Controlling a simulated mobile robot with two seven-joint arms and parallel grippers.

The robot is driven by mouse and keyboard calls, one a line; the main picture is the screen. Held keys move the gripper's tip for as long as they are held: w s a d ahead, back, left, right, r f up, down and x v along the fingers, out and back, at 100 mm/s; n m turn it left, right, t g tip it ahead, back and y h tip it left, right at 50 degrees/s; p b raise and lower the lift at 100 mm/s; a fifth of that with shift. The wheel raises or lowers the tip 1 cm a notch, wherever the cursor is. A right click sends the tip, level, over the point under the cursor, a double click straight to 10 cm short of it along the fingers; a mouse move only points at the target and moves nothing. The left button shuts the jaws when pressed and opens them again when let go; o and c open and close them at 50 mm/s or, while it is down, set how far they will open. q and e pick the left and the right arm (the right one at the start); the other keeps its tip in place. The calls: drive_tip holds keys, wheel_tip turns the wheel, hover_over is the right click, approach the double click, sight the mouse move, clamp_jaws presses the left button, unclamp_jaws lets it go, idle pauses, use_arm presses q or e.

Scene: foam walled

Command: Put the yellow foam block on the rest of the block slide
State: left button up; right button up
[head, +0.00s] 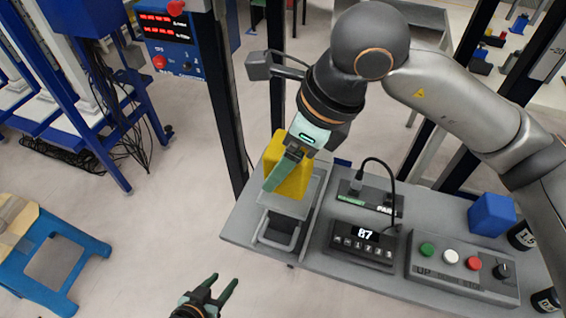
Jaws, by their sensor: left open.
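The yellow foam block (298,180) is in the head view, over the grey plate of the block slide (290,206) at the bench's left end. I cannot tell whether the block touches the plate. My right gripper (280,170) reaches down over the block, with one green finger across its near face. The other finger is hidden, so I cannot tell whether it grips the block. My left gripper (219,288) is at the bottom edge, open and empty, its two green fingers apart. It is off the bench, below and left of the slide.
The slide's metal handle (279,240) sticks up at its front. To its right are a display box (360,256) with a cable, a button panel (465,268) and a blue block (492,214). A blue-legged stool (70,262) stands left; the floor between is clear.

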drive_tip(key=shift+w+f, duration=0.7)
drive_tip(key=shift+f, duration=0.1)
use_arm(q)
drive_tip(key=shift+r, duration=0.1)
use_arm(e)
drive_tip(key=shift+w+f, duration=0.2)
drive_tip(key=shift+f, duration=1.55)
drive_tip(key=shift+f+b, duration=0.25)
drive_tip(key=shift+b, duration=0.15)
drive_tip(key=o, duration=1.1)
drive_tip(key=shift+r, duration=0.1)
drive_tip(key=shift+c, duration=0.2)
drive_tip(key=shift+o, duration=1.2)
use_arm(q)
drive_tip(key=shift+w+d, duration=0.15)
drive_tip(key=shift+w, duration=0.15)
drive_tip(key=shift+r, duration=0.15)
use_arm(e)
drive_tip(key=shift+r, duration=0.1)
